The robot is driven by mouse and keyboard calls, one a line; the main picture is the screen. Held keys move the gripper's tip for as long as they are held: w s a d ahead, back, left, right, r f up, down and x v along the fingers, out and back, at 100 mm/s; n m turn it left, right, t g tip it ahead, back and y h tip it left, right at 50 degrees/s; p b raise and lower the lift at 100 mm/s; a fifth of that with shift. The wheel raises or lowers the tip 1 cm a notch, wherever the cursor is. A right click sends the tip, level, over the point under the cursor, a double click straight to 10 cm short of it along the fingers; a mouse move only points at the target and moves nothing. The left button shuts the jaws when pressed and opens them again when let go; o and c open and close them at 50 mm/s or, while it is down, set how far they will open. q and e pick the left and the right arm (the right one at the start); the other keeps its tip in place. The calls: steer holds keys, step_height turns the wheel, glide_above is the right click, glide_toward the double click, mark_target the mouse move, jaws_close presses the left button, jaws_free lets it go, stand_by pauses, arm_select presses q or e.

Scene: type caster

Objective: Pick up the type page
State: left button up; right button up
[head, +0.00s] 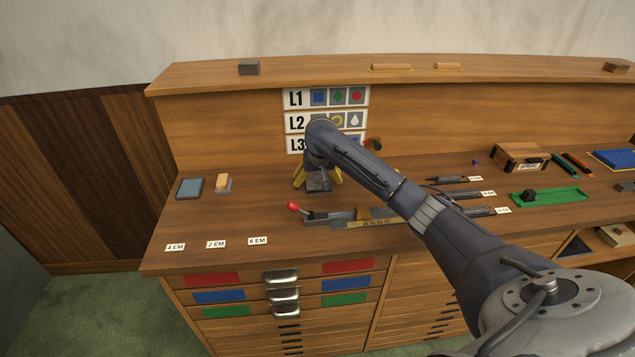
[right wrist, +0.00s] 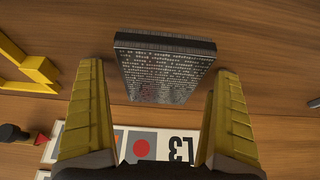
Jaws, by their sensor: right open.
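The type page (right wrist: 165,75), a dark grey slab with rows of small raised characters, lies on the wooden bench top. In the head view the page (head: 319,183) is below the end of my right arm, partly hidden. My right gripper (right wrist: 161,67) is open, its two yellow fingers spread to the left and right of the page, with visible gaps. The page's far part reaches past the fingertips in the right wrist view. In the head view the right gripper (head: 317,176) is mostly hidden behind its own wrist. My left gripper is not in view.
A sign board (head: 325,97) with rows L1, L2 and L3 is on the back panel. A caster with a red knob (head: 293,207) lies in front of the page. A green tray (head: 548,197) is at right. The bench's left front is mostly clear, with small labels.

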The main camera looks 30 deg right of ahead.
steer(key=shift+f, duration=0.25)
steer(key=shift+c, duration=0.6)
steer(key=c, duration=1.6)
steer(key=shift+o, duration=0.2)
